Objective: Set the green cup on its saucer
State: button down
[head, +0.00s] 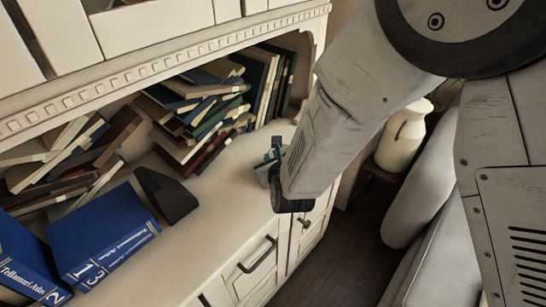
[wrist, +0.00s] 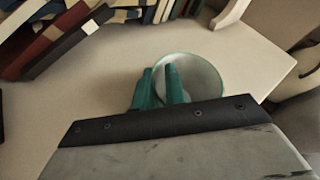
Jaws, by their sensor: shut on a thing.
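A round thing with a thin green rim and a pale inside, which I take as the green cup (wrist: 204,76), is in the wrist view just beyond my gripper (wrist: 160,84). One teal finger crosses its near-left edge and the other lies just outside, so my gripper is shut on its rim. In the head view my gripper (head: 275,152) is over the cabinet top's right end, mostly behind my arm. I cannot tell whether the cup touches the surface. I cannot make out a separate saucer in either view.
The pale cabinet top (head: 222,190) is clear left of my gripper. Leaning books (head: 205,115) fill the shelf behind. Blue volumes (head: 105,235) and a black wedge-shaped object (head: 165,195) stand at left. A cream jug (head: 403,138) stands beyond my arm at right.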

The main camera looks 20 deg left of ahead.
jog(key=shift+f, duration=0.15)
jog(key=c, duration=1.4)
grip_release()
jog(key=shift+c, duration=0.2)
jog(key=v, duration=1.2)
jog(key=shift+r, duration=0.25)
